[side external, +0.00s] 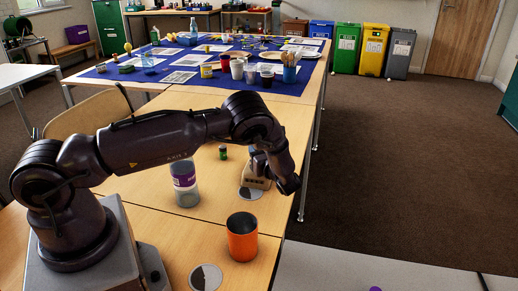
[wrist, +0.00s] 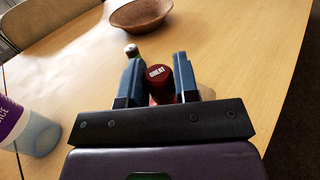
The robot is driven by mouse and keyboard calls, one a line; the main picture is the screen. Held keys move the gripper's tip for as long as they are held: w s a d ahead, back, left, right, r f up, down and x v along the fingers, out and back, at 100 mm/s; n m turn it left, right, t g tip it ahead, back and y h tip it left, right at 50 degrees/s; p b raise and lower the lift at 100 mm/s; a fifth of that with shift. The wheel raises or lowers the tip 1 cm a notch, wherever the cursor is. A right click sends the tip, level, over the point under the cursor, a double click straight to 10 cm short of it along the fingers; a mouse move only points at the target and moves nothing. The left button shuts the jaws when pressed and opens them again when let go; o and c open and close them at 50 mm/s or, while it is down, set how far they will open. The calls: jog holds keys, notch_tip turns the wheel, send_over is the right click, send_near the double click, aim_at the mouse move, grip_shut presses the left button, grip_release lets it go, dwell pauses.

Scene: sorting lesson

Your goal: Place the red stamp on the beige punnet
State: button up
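The red stamp (wrist: 159,76) has a round top with the word GREAT on it. In the wrist view it stands between the two blue fingers of my gripper (wrist: 160,78) and fills the narrow gap. The fingers look shut on it; its lower part is hidden. In the side external view my gripper (side external: 257,184) is low over the near table, and I cannot make out the stamp there. I can make out no clearly beige punnet. A brown round bowl (wrist: 140,14) lies beyond my gripper in the wrist view.
A bottle with a purple label (side external: 185,182) stands left of my gripper. A small green jar (side external: 223,152) stands just beyond it. An orange cup (side external: 242,238) and a round disc (side external: 206,277) are nearer the camera. The far table (side external: 130,72) is cluttered.

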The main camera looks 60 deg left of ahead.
jog(key=o, duration=0.3)
